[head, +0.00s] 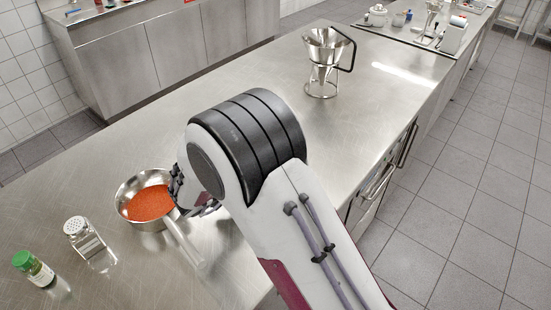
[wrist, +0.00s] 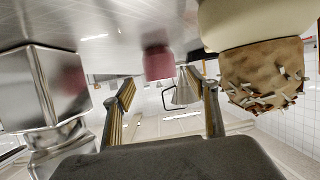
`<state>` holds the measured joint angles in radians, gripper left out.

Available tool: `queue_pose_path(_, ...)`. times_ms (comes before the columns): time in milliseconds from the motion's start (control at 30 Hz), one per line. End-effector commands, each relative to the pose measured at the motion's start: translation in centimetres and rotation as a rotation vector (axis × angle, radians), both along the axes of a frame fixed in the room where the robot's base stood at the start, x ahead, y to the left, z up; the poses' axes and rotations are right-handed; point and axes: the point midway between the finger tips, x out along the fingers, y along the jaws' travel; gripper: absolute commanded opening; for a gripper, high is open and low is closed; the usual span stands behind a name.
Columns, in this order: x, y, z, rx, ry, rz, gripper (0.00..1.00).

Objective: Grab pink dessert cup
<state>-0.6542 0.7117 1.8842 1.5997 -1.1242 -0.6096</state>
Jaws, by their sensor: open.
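The pink dessert cup (wrist: 158,63) shows in the wrist view, which looks upside down. It is small there, beyond my fingertips and roughly between them. My gripper (wrist: 160,84) is open, with its two fingers spread and nothing between them. The cup appears apart from both fingers. In the head view my arm covers the cup and most of the gripper, so I cannot see the cup there.
A metal pan of red-orange grains (head: 150,203) sits left of my arm, near a shaker (head: 85,237) and green-capped jar (head: 34,269). A funnel stand (head: 326,62) stands farther back. The wrist view shows a shiny metal object (wrist: 48,88) left and a brown, crumb-topped item (wrist: 262,72) right.

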Motion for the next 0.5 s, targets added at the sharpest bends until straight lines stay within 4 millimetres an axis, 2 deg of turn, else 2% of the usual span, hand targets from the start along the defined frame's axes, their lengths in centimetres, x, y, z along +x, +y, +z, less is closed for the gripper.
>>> queue_pose_path(233,0.8,-0.7,-0.5,0.0,0.001,-0.002,0.58)
queue_pose_path(500,2.9,-2.5,-1.6,-0.001,0.0,-0.002,0.58)
